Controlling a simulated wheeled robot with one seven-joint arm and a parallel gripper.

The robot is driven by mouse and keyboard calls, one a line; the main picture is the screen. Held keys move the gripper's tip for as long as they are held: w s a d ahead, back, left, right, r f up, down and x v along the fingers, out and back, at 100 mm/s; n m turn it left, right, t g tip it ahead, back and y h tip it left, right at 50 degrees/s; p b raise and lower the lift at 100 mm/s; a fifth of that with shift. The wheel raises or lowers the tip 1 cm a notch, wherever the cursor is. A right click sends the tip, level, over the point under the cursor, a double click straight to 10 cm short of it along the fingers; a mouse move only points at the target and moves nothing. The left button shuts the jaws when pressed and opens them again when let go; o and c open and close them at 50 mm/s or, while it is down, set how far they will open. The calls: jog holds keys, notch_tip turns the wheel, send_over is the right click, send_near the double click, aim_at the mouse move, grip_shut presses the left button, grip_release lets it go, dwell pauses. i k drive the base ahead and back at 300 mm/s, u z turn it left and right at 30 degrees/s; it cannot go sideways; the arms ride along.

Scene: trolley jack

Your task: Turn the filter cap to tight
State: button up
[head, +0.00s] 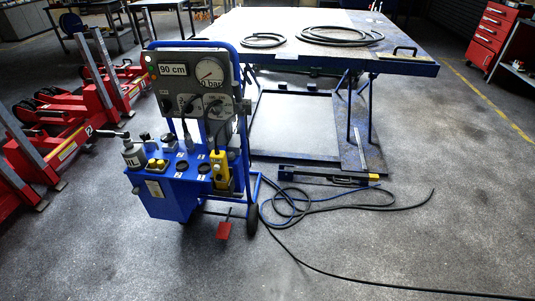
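A blue wheeled trolley (176,202) stands upright left of centre in the head view. A grey cylindrical canister (133,156) sits at the left of its top, with a dark lever-like part above it. A grey fitting (169,141) and several dark round caps or knobs, one of them here (182,165), are on the same top. I cannot tell for sure which of these is the filter cap, or how tight it is. My gripper is not in view.
The trolley's upright panel (195,95) carries a "90 cm" display and a gauge. A yellow control (219,165) hangs at its right. Hoses (330,208) lie on the floor beside it. A lift table (400,66) stands behind, red jacks (60,135) at left. The foreground floor is mostly clear.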

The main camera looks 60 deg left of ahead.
aim_at(231, 155)
jog(key=z, duration=0.05)
jog(key=k, duration=2.4)
jog(key=u, duration=2.15)
jog(key=i, duration=1)
jog(key=u, duration=0.1)
